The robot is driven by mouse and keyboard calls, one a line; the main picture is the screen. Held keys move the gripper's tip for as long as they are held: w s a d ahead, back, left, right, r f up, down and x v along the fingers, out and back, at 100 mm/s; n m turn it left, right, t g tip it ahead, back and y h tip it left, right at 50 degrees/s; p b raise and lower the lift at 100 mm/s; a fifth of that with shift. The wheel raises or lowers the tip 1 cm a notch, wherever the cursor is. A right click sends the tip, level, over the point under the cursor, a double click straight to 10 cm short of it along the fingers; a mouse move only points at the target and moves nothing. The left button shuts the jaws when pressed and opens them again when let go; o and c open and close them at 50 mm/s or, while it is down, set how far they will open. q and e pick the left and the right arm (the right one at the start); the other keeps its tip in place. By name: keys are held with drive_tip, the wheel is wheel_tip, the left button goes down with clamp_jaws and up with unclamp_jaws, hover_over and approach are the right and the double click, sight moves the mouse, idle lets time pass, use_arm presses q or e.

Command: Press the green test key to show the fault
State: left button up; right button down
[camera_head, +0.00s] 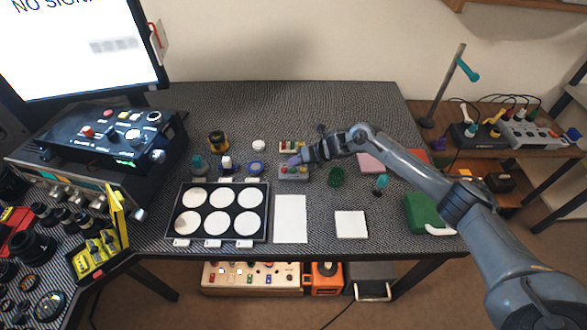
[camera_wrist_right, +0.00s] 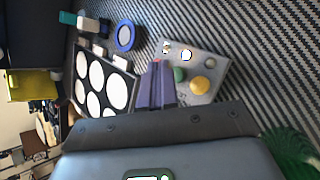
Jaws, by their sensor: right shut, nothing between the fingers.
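A small grey key box (camera_head: 293,175) stands on the bench mat in the head view. The right wrist view shows its top (camera_wrist_right: 219,67), with a green key (camera_wrist_right: 180,74), a larger yellow key (camera_wrist_right: 200,85) and small round fittings at its far edge. My right gripper (camera_head: 295,160) is over this box with its purple fingers shut and empty. In the right wrist view the fingertips (camera_wrist_right: 157,66) are just left of the green key, and a bit of red shows at them. I cannot tell whether they touch the box. My left gripper is not in view.
A monitor (camera_head: 80,50) at back left reads "NO SIGNAL". A black tray (camera_head: 176,228) with white discs, a white sheet (camera_head: 290,218) and a white square pad (camera_head: 350,225) lie in front. A green cup (camera_head: 336,177) stands right of the box, close to my right arm.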

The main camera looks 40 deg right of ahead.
sight(296, 170)
drive_tip(key=shift+r, duration=0.1)
drive_tip(key=shift+r+p, duration=0.75)
drive_tip(key=shift+r, duration=0.15)
drive_tip(key=shift+r+p, duration=1.1)
drive_tip(key=shift+r, duration=0.45)
